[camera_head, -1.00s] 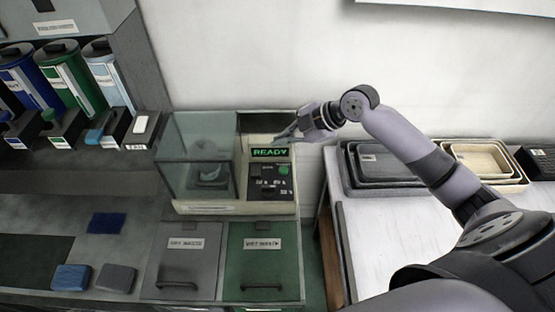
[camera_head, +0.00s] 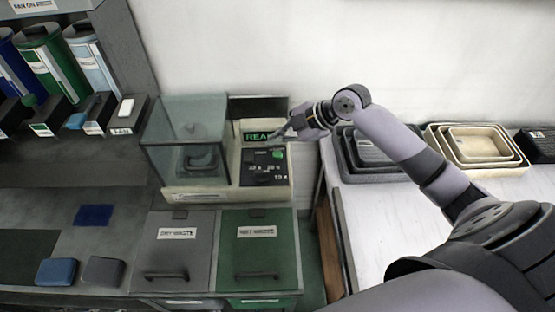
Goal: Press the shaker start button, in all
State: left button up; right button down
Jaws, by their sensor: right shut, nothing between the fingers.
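The shaker (camera_head: 190,193) is a cream machine with a clear glass box on its left and a dark control panel (camera_head: 255,176) on its right. A green lit display (camera_head: 254,136) shows the letters "REA", its right end covered by my right gripper. A green round button (camera_head: 279,153) sits at the panel's upper right. My right gripper (camera_head: 277,136) is shut and empty, its fingertips over the display's right end, just above the green button in the picture. I cannot tell whether it touches anything. My left gripper is not in view.
Dark nested trays (camera_head: 365,157) and cream nested trays (camera_head: 479,150) stand on the white table at right. A grey bin (camera_head: 174,277) and a green bin (camera_head: 259,279) sit in front of the shaker. Coloured containers line the left side. The white table's front is clear.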

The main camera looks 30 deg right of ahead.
aim_at(277, 156)
notch_tip(277, 156, down, 2)
jog(key=shift+f+b, duration=0.25)
jog(key=shift+b, duration=0.2)
jog(key=shift+f, duration=0.15)
pick_arm(q)
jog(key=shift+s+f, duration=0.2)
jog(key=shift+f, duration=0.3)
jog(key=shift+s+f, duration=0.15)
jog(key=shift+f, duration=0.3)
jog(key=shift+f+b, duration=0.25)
jog(key=shift+b, duration=0.05)
pick_arm(e)
jog(key=shift+f, duration=0.4)
